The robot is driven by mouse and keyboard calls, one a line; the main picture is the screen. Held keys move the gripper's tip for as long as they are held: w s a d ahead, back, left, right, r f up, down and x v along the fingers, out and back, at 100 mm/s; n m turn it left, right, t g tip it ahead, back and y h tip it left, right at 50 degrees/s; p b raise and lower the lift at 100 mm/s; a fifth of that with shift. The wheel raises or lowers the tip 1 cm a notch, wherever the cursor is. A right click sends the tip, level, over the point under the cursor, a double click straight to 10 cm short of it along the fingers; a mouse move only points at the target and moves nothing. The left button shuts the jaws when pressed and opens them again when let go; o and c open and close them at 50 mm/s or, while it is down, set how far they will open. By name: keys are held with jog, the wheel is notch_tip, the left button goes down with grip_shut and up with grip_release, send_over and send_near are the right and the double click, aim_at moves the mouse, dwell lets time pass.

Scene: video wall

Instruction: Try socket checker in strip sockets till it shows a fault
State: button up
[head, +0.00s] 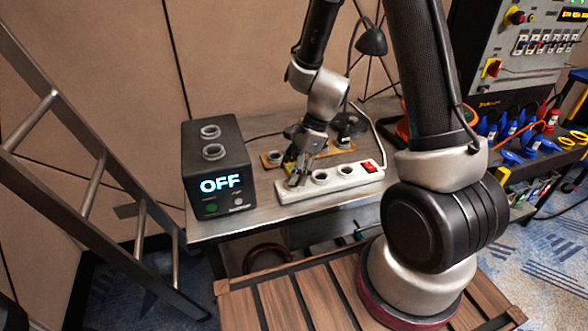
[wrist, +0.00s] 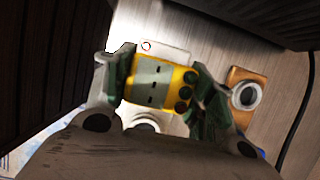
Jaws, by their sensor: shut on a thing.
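My gripper (head: 306,156) is shut on the yellow socket checker (wrist: 173,78), which has a grey face with dark marks and several dark round lamps along one side. No lamp looks lit in the wrist view. In the head view the checker is mostly hidden behind my fingers, at the left end of the white power strip (head: 341,178). The strip has round sockets and a red switch at its right end. In the wrist view part of the strip (wrist: 150,45) shows beyond the checker. I cannot tell whether the checker is seated in a socket.
A black box (head: 216,165) reading OFF, with two round sockets on top, stands left of the strip. A wooden block (head: 272,158) with a round socket is behind the strip. A ladder (head: 90,180) leans at left. A lamp (head: 371,42) and tool-filled bench are at right.

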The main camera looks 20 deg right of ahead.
jog(key=shift+f, duration=0.9)
dwell(0.5)
jog(key=o, duration=1.6)
jog(key=shift+r, duration=3.05)
